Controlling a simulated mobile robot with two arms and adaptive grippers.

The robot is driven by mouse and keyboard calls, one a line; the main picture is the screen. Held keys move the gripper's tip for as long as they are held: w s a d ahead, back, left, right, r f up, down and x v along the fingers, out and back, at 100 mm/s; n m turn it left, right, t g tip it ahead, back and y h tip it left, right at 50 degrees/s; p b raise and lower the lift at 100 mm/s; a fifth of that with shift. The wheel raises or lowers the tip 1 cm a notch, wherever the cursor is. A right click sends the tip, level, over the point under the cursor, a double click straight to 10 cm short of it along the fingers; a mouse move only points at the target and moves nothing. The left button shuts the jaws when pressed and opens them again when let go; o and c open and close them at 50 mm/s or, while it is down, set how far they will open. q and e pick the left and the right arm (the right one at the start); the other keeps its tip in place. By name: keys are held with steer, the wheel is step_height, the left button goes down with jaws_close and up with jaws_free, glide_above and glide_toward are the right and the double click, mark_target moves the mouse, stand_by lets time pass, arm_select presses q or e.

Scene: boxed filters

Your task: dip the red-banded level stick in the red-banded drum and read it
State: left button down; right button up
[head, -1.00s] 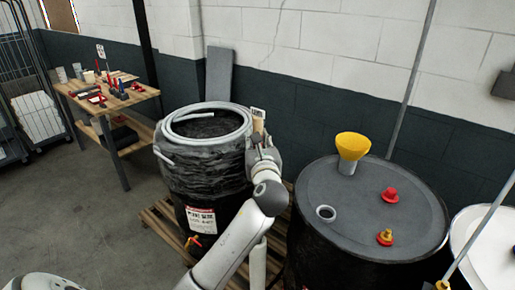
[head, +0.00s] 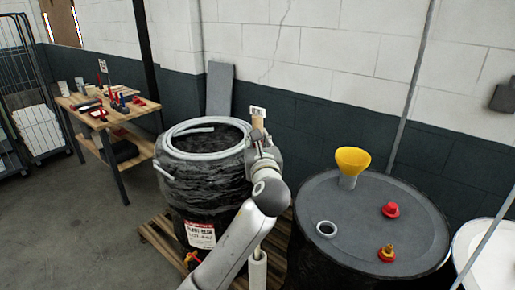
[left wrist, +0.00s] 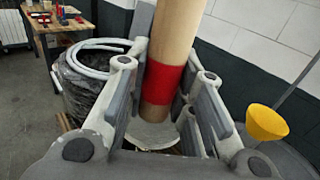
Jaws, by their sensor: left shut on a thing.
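A short tan length shows lower down, above a white tube (head: 257,272). The dark drum (head: 400,215) at right carries a yellow funnel, a red cap, a red and brass fitting and an open grey-rimmed hole (head: 326,229). I cannot make out a red band on any drum. My right gripper is not in view.
A black-wrapped drum (head: 180,180) with a grey hose on top stands on a pallet at left. The yellow funnel (head: 352,160) and red cap (head: 390,210) stick up from the dark drum. A white drum (head: 485,262) is at the right edge. A cluttered bench (head: 140,108) stands behind.

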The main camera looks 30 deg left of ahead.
mark_target(258, 125)
arm_select(q)
steer(key=shift+r, duration=2.7)
steer(key=shift+r, duration=3.95)
steer(key=shift+r, duration=0.1)
